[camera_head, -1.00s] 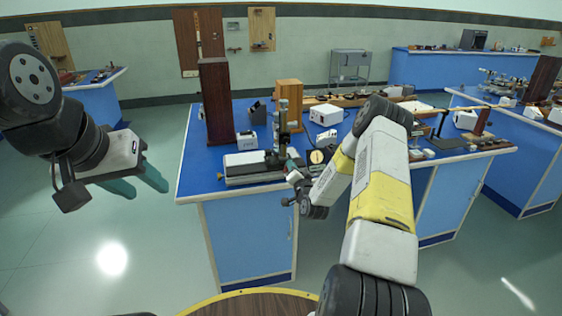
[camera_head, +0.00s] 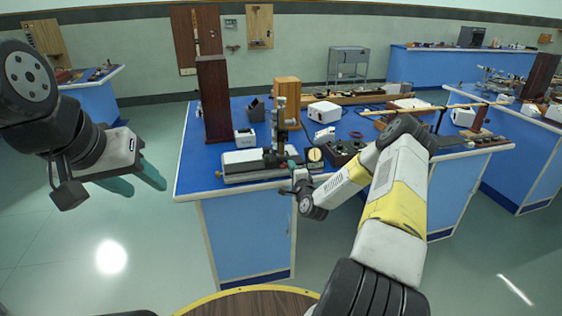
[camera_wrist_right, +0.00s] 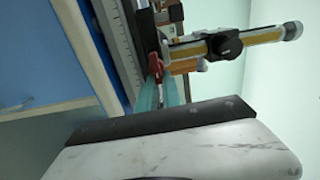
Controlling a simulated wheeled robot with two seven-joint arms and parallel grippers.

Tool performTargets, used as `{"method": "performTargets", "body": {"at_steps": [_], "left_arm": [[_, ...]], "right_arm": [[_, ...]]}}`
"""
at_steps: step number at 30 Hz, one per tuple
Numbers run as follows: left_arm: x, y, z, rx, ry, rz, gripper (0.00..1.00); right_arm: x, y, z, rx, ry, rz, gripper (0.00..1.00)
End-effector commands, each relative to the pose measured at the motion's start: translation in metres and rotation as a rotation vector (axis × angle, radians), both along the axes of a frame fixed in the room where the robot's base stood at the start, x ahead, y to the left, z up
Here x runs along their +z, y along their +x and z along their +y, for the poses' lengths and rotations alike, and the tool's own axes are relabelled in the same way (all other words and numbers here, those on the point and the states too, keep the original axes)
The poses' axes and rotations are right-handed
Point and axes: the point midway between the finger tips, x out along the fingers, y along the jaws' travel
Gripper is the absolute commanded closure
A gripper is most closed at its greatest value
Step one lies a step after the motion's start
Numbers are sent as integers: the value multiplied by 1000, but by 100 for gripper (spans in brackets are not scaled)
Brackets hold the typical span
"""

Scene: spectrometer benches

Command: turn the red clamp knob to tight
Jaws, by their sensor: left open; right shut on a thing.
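The red clamp knob (camera_wrist_right: 155,64) shows in the right wrist view, at the side of a dark rail beside an upright post (camera_wrist_right: 264,35). My right gripper (camera_wrist_right: 158,85) has its teal fingers closed on the knob, and they partly cover it. In the head view the same post (camera_head: 279,122) stands on the instrument base (camera_head: 250,177) at the front edge of the blue bench. My right gripper (camera_head: 294,175) reaches this instrument from the right; the knob is too small to make out there. My left gripper (camera_head: 143,180) is open and empty, left of the bench over the floor.
A tall dark wooden box (camera_head: 214,98) and a lighter wooden box (camera_head: 287,96) stand behind the instrument. A round dial (camera_head: 315,156) and a black control box (camera_head: 343,150) sit close to my right gripper. The floor left of the bench is clear.

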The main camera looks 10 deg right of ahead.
Motion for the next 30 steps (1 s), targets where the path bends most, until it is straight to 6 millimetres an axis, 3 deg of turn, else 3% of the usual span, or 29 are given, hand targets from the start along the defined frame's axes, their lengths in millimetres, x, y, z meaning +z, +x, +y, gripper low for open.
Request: {"method": "performTargets", "body": {"at_steps": [1,17,18,22,30], "left_arm": [[0,0,0,0,0,0,55],[0,0,0,0,0,0,55],[0,0,0,0,0,0,55],[0,0,0,0,0,0,55],[0,0,0,0,0,0,55]], "right_arm": [[-7,-3,1,4,13,17,100],[-8,-3,1,3,37,17,100],[-8,-3,1,3,37,17,89],[-6,-3,1,2,37,13,66],[-3,-1,0,1,35,6,66]]}}
